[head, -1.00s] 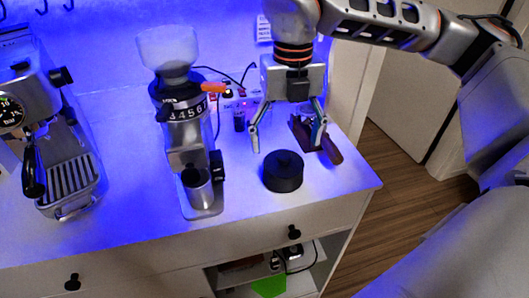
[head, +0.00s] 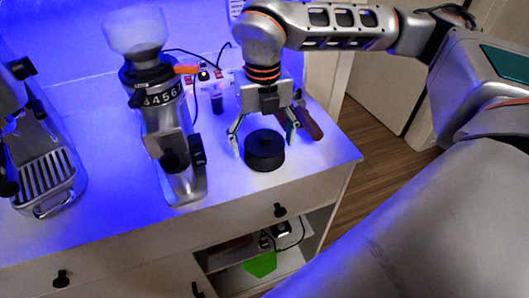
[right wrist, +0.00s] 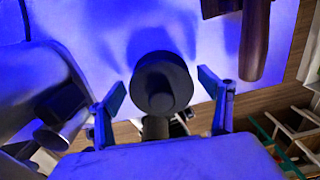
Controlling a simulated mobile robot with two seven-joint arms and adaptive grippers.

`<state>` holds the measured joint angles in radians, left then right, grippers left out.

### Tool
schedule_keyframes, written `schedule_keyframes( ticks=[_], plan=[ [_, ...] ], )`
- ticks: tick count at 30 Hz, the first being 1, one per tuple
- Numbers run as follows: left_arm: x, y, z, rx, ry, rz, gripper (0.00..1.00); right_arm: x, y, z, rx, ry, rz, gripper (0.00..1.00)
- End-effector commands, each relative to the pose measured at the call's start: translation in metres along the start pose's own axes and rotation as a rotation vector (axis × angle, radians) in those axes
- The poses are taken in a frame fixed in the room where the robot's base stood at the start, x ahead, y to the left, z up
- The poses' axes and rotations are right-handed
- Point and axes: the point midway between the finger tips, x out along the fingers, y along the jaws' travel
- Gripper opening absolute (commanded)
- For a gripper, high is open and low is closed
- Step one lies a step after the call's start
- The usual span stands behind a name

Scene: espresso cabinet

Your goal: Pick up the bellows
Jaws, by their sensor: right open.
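The bellows (head: 265,153) is a black, round, ridged disc with a small raised top, standing on the cabinet top near its front right. It also shows in the right wrist view (right wrist: 160,84), centred ahead of the fingers. My right gripper (head: 264,146) is open and empty, pointing down, with one finger to each side of the bellows in the head view. In the right wrist view, its fingertips (right wrist: 162,90) straddle the bellows with gaps on both sides. How high the fingertips are is hard to tell. My left gripper is not in view.
A grinder (head: 163,120) stands left of the bellows, and an espresso machine (head: 42,150) is at far left. The cabinet's front edge is near, with a drawer knob (head: 280,210) below.

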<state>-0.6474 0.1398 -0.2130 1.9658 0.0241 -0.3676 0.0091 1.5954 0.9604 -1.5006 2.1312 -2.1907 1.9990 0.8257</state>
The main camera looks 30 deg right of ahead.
Motion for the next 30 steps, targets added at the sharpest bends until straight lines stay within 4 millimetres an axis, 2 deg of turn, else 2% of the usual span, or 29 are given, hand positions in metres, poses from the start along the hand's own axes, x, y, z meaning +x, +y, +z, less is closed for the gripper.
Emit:
schedule_keyframes(
  ticks=[2, 7, 22, 26, 30],
  plan=[
    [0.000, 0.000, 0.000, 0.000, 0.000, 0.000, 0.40, 0.000, 0.000, 0.000, 0.000, 0.000, 0.000, 0.79],
    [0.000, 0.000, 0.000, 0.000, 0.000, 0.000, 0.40, -0.001, 0.000, 0.000, 0.000, 0.000, 0.000, 0.38],
    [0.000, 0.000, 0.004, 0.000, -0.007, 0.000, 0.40, -0.007, 0.000, 0.001, -0.001, -0.002, 0.001, 0.37],
    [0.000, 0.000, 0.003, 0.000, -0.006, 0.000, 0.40, -0.019, 0.001, 0.001, -0.001, -0.004, 0.002, 0.37],
    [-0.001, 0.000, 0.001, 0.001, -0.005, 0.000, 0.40, -0.045, 0.001, 0.001, 0.001, -0.006, 0.003, 0.37]
  ],
)
